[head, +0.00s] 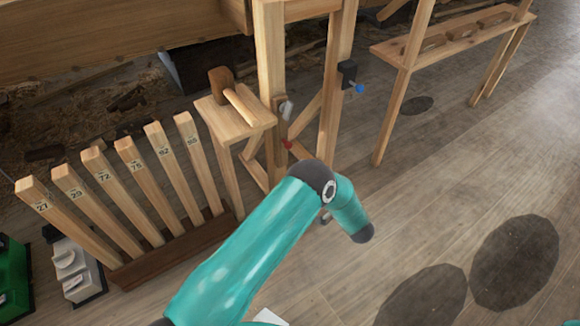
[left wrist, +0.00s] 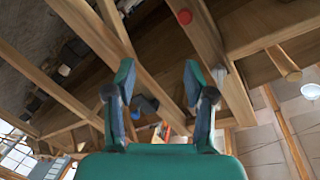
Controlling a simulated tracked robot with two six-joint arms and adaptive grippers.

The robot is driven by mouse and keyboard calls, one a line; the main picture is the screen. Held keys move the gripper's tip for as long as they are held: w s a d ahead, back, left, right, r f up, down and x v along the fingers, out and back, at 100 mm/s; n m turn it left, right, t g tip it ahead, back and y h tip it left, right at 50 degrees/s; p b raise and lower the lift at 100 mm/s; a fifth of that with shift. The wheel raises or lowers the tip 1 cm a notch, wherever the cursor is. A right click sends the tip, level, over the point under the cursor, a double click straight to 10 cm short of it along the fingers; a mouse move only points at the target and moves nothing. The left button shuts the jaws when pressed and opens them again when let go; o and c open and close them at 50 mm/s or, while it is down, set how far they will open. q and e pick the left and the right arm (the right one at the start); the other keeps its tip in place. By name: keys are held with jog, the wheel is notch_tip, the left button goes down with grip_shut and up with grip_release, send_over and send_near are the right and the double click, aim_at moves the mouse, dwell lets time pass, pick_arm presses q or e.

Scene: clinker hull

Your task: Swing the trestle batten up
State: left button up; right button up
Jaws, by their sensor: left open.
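A wooden trestle (head: 270,55) stands at the middle of the head view. A short brown piece, perhaps the batten (head: 281,127), hangs along its near leg, with a grey-white fitting (head: 286,110) and a red spot (head: 287,145) on or beside it; I cannot tell how it is fixed. My left arm reaches toward the trestle's foot, but its gripper does not show in the head view. In the left wrist view my left gripper (left wrist: 158,75) is open and empty, facing timbers above. A red disc (left wrist: 184,16) is on a wooden beam there, beyond the right finger.
A mallet (head: 221,86) lies on a small stand (head: 236,121) left of the trestle. Numbered upright slats (head: 131,171) stand in a rack. A black box with a blue knob (head: 359,89) is on the other leg. A bench (head: 455,42) stands at right; the floor (head: 450,190) before it is open.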

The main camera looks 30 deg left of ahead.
aim_at(289, 148)
pick_arm(q)
jog(key=w+a+y+b, duration=0.1)
jog(key=a+b, duration=0.1)
jog(key=a, duration=0.3)
jog(key=w+a+g+y+b, duration=0.1)
jog(key=w+a+b, duration=0.1)
jog(key=a, duration=0.3)
jog(key=w+a+f+n+g+b, duration=0.1)
jog(key=a+b, duration=0.1)
jog(key=a, duration=0.3)
jog(key=shift+w+a+y, duration=0.3)
jog(key=shift+a+y, duration=0.05)
jog(key=shift+y, duration=0.05)
pick_arm(e)
notch_tip(289, 148, down, 8)
jog(key=shift+r, duration=0.15)
pick_arm(q)
jog(key=shift+c, duration=0.2)
jog(key=shift+f, duration=0.1)
grip_shut()
